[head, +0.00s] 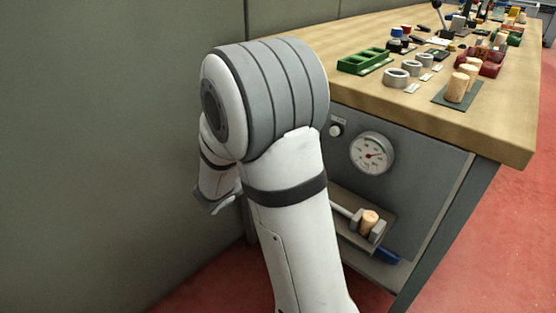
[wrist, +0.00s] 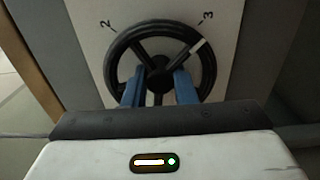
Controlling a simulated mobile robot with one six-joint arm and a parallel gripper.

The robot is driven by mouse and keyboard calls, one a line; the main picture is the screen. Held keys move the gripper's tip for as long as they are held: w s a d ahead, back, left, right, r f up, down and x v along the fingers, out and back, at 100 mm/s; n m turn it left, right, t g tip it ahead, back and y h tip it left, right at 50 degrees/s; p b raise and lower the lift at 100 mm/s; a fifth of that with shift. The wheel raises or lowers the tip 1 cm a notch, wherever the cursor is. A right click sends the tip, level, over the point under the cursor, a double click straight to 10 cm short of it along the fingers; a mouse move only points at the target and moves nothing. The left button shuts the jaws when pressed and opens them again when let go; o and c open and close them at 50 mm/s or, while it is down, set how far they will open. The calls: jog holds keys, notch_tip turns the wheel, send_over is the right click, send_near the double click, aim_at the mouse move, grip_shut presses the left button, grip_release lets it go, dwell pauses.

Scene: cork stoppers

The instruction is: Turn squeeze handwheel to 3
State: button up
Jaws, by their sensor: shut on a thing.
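The squeeze handwheel (wrist: 119,54) is a black spoked wheel in front of a pale plate in the wrist view. The plate carries a 2 at upper left and a 3 at upper right. A white mark (wrist: 198,47) on the wheel's upper-right spoke lies near the 3, slightly below and clockwise of its tick as seen from here. My gripper (wrist: 160,88) has its blue fingers at the wheel's lower half, either side of the hub, shut on the wheel. In the head view my arm hides the handwheel and the fingertips.
A round dial gauge (head: 371,153) is on the bench's grey front panel. Below it, a cork (head: 370,221) sits between grey jaws. The wooden bench top (head: 500,130) holds a green tray (head: 364,61), grey rings and corks. A plain wall (head: 110,150) stands at left.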

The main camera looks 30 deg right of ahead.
jog(key=shift+s+d+f, duration=0.1)
jog(key=shift+s+f, duration=0.1)
dwell(0.3)
jog(key=o, duration=0.6)
jog(key=shift+o, duration=0.5)
jog(key=shift+r, duration=0.1)
jog(key=p+v, duration=0.2)
jog(key=v, duration=0.5)
jog(key=shift+a, duration=0.4)
